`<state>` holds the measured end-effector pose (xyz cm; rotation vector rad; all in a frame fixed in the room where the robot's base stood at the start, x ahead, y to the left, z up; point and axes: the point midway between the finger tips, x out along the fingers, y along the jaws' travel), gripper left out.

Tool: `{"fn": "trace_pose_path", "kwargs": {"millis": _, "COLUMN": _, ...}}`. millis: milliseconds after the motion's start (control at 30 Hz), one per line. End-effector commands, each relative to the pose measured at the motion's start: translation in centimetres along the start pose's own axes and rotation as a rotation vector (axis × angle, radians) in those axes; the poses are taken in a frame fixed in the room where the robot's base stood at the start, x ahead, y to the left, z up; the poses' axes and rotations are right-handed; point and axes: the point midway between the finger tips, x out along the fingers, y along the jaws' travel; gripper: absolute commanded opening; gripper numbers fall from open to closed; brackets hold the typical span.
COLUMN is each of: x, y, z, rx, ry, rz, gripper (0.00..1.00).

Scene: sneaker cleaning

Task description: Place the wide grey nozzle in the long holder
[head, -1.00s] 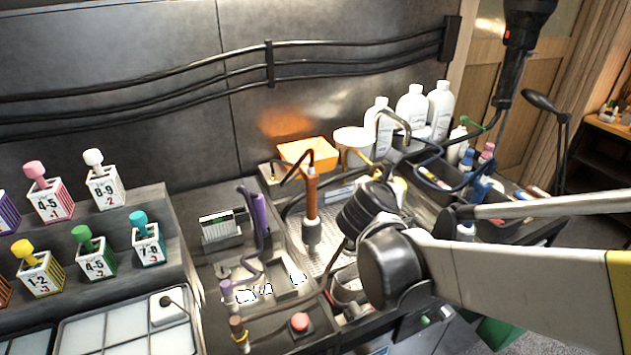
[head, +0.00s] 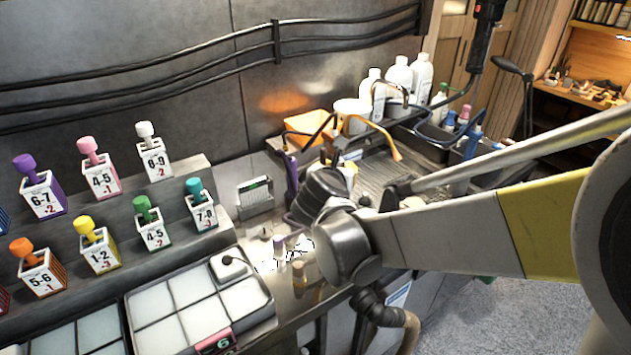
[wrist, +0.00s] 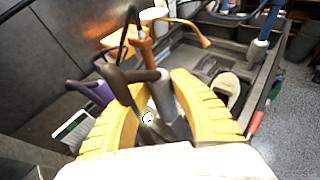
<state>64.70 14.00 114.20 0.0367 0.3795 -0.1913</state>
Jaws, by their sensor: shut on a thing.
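My gripper (wrist: 155,88) shows in the wrist view with its two yellow fingers closed in on a dark grey-brown piece (wrist: 128,80), which I take to be the wide grey nozzle. The piece has a broad crosswise top, and its lower part is hidden between the fingers. A light grey cylinder (wrist: 166,97) shows just behind it, below an orange tool handle (wrist: 143,46). In the head view my dark wrist hides most of the gripper and the held piece. I cannot clearly make out the long holder in either view.
A purple tool (head: 291,172) and a small bristled rack (head: 255,196) stand left of my wrist. A beige shoe (wrist: 227,88) lies in the wash area. White bottles (head: 398,75) stand at the back. Numbered boxes (head: 100,247) and a divided tray (head: 180,318) fill the left.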

Motion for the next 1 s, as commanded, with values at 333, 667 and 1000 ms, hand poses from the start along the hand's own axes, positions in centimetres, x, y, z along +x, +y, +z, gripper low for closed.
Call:
{"fn": "trace_pose_path", "kwargs": {"millis": 333, "x": -1.0, "y": 4.0, "z": -3.5, "rx": -0.001, "ry": 0.0, "rz": 0.0, "gripper": 0.0}}
{"fn": "trace_pose_path", "kwargs": {"millis": 667, "x": 0.6, "y": 3.9, "z": -7.2, "rx": 0.0, "ry": 0.0, "rz": 0.0, "gripper": 0.0}}
{"fn": "trace_pose_path", "kwargs": {"millis": 1000, "x": 0.7, "y": 3.9, "z": -7.4, "rx": 0.0, "ry": 0.0, "rz": -0.001, "gripper": 0.0}}
